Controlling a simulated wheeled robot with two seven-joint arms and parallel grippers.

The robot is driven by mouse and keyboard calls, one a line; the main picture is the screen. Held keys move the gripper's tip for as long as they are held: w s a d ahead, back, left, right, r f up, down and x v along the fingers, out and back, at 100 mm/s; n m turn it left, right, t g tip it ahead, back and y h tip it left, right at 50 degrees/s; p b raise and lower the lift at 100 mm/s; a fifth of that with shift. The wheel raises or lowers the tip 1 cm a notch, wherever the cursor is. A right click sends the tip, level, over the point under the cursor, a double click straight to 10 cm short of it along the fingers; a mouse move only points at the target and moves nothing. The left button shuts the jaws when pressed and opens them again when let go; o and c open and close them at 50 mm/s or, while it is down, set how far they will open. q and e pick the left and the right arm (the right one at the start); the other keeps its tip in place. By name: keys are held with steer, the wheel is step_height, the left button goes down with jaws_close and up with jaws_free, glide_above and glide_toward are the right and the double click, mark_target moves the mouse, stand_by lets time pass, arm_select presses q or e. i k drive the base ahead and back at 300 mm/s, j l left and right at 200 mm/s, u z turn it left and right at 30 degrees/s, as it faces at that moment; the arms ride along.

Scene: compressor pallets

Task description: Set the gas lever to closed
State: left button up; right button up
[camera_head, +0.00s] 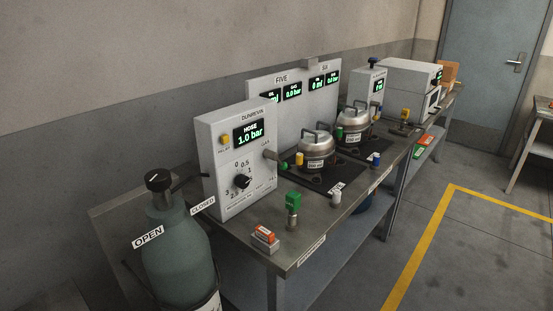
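A grey-green gas cylinder (180,250) stands at the left front, beside the end of the bench. A black valve knob (158,181) with a small white mark sits on its neck; this appears to be the gas lever. An OPEN label (148,237) is at the cylinder's left and a CLOSED label (203,205) at its right. The mark is too small to tell surely which label it points to. Neither of my grippers is in view, and nothing touches the knob.
The metal bench (335,225) holds a grey control box (222,165) reading HOSE 1.0 bar, with a dial. Two silver pots (315,150), a green-topped fitting (292,205) and a small orange-topped block (265,238) stand there. Floor right of the bench is clear, with a yellow line (420,245).

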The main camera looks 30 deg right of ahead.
mark_target(271, 154)
steer(key=l+u, duration=0.1)
steer(key=u, duration=0.6)
steer(key=l+u, duration=0.3)
steer(key=k+l+u, duration=0.15)
steer(key=l+u, duration=0.2)
steer(key=k+l+u, duration=0.1)
steer(key=l+u, duration=0.2)
steer(key=k+l+u, duration=0.15)
steer(key=k+l, duration=0.15)
steer(key=l, duration=0.25)
steer(key=k+l+u, duration=0.2)
steer(key=k+l, duration=0.15)
steer(key=l, duration=0.2)
steer(key=k+l+u, duration=0.15)
steer(key=k+l, duration=1.05)
steer(key=l, duration=0.25)
